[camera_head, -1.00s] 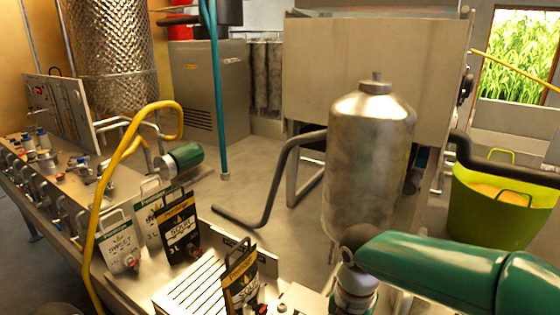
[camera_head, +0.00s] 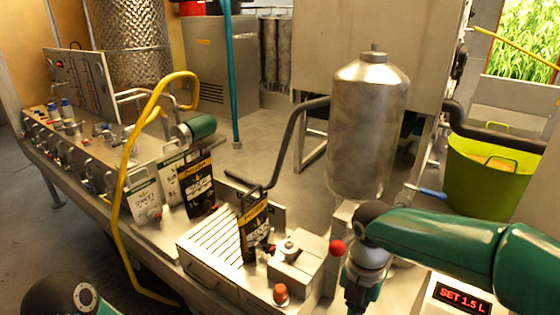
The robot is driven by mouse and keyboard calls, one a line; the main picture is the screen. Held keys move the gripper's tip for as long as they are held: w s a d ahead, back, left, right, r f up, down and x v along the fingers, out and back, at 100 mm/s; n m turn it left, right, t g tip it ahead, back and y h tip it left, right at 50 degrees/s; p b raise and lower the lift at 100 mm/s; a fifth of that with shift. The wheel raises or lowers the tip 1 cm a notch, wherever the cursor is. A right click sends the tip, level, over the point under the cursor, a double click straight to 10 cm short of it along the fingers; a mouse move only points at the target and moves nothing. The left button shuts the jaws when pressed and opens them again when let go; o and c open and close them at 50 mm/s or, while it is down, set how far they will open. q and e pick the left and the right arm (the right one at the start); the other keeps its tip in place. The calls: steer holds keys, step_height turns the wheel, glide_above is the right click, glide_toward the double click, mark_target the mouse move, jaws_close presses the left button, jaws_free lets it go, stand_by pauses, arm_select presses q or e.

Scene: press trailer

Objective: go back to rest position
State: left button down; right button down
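My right arm (camera_head: 440,245) comes in from the right, green with a grey wrist. Its wrist points down at the right end of the steel bench, and the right gripper (camera_head: 358,300) shows only as a dark part at the bottom edge, its fingers cut off by the frame. My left arm (camera_head: 62,296) shows only as a green and dark joint at the bottom left; the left gripper is outside the view. Nothing is visibly held.
A red knob (camera_head: 337,247), an orange button (camera_head: 280,293), a display (camera_head: 463,298), a steel tank (camera_head: 368,130) and a yellow hose (camera_head: 122,210) are close by. A green tub (camera_head: 485,180) stands at right.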

steer(key=s+d+f+m+g, duration=0.15)
steer(key=s+f, duration=0.25)
steer(key=f, duration=0.4)
steer(key=s+d+f+m+g, duration=0.1)
steer(key=s+d+f+g, duration=0.15)
steer(key=f, duration=0.55)
steer(key=s+a+f+m+t+y, duration=0.15)
steer(key=s+a+f+m, duration=0.25)
steer(key=s+f+m, duration=0.45)
steer(key=s+a+f+m+t+y, duration=0.1)
steer(key=s+a+f+m+y, duration=0.4)
steer(key=m, duration=0.7)
steer(key=w+d+f+m+t+h, duration=0.1)
steer(key=w+d+m+t+h, duration=0.1)
steer(key=w+m, duration=0.4)
steer(key=shift+d+f+m+b, duration=0.2)
steer(key=shift+f+m+b, duration=0.15)
steer(key=shift+m, duration=0.55)
